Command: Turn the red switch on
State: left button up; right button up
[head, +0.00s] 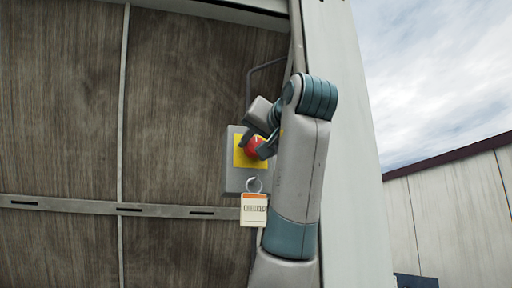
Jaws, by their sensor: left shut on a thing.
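The red switch (253,147) is a round red knob on a yellow plate (240,158), fixed to a grey box (232,178) on the wall. My left gripper (256,144) is at the knob, with its fingers around it, shut on it. The gripper and wrist come from the upper right and hide part of the knob and box. Whether the knob is turned on cannot be told. My right gripper is not in view.
A tag (254,212) hangs from a ring below the box. A grey conduit (257,70) rises above the box. A dark wood-look wall (60,120) with a slotted metal rail (70,205) is on the left, and a pale upright panel (350,140) stands on the right.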

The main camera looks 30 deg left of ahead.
pick_arm(q)
jog(key=shift+f+m+b, duration=0.2)
jog(key=shift+m+b, duration=0.8)
jog(key=shift+b, duration=0.3)
jog(key=m+b, duration=0.3)
jog(key=shift+s+m, duration=0.1)
jog(key=shift+m, duration=0.2)
jog(key=m+b, duration=0.4)
jog(key=shift+m+t, duration=0.3)
jog(key=shift+t, duration=0.1)
jog(key=m+b, duration=0.2)
jog(key=m, duration=0.2)
jog(key=shift+a+m+b, duration=0.1)
jog(key=shift+m+b, duration=0.2)
jog(key=shift+m, duration=0.1)
jog(key=shift+r+m+t+b, duration=0.15)
jog(key=shift+m+t+b, duration=0.25)
jog(key=shift+m, duration=1.2)
